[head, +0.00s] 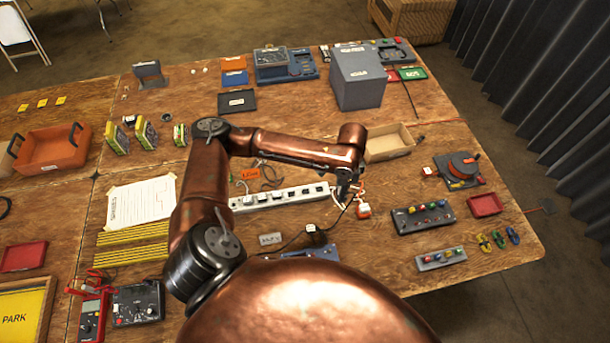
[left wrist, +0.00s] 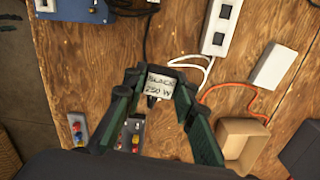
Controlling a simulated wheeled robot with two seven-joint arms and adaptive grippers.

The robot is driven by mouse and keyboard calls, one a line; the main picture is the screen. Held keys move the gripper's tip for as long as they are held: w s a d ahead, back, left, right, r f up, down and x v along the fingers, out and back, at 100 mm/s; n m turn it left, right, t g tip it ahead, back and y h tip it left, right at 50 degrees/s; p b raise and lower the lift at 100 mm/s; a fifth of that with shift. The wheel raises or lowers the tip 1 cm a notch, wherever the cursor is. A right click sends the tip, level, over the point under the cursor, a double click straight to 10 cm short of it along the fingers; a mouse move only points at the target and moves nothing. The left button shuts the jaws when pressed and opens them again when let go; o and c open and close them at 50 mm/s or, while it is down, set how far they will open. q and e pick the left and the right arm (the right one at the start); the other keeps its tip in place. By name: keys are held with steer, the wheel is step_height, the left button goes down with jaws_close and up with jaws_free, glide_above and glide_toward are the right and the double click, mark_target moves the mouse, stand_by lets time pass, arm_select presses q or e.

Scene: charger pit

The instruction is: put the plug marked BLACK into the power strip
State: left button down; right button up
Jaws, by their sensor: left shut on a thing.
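My left gripper (head: 351,191) is above the table just past the right end of the white power strip (head: 280,198). In the left wrist view its green fingers (left wrist: 156,76) are shut on a white plug marked BLACK 250 W (left wrist: 159,85). In the head view a white and red-orange block, seemingly this plug (head: 363,209), shows just below the gripper. The plug is apart from the strip, whose near end (left wrist: 218,46) shows in the left wrist view with dark sockets. My right gripper is not in view.
A black block with coloured knobs (head: 423,217) and a cardboard tray (head: 390,142) lie right of the gripper. A white plug on a black cable (head: 312,232) lies in front of the strip. Loose white and orange cables (left wrist: 235,88) run near the strip's end.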

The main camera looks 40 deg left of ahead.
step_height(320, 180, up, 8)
steer(key=p, duration=0.7)
arm_select(q)
steer(key=a+f+m+b, duration=0.1)
steer(key=a+f+m, duration=0.4)
steer(key=a+f+m+b, duration=0.2)
steer(key=a+f+m, duration=0.2)
steer(key=a+m, duration=0.1)
steer(key=a+f+m+b, duration=0.1)
steer(key=a+f+m, duration=0.4)
steer(key=a+m, duration=0.1)
steer(key=shift+w+f+m, duration=0.3)
steer(key=shift+w+f, duration=0.05)
steer(key=shift+f, duration=0.55)
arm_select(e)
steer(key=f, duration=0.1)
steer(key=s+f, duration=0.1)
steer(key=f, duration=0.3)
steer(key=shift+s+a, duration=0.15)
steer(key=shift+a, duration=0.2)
arm_select(q)
steer(key=shift+p, duration=0.7)
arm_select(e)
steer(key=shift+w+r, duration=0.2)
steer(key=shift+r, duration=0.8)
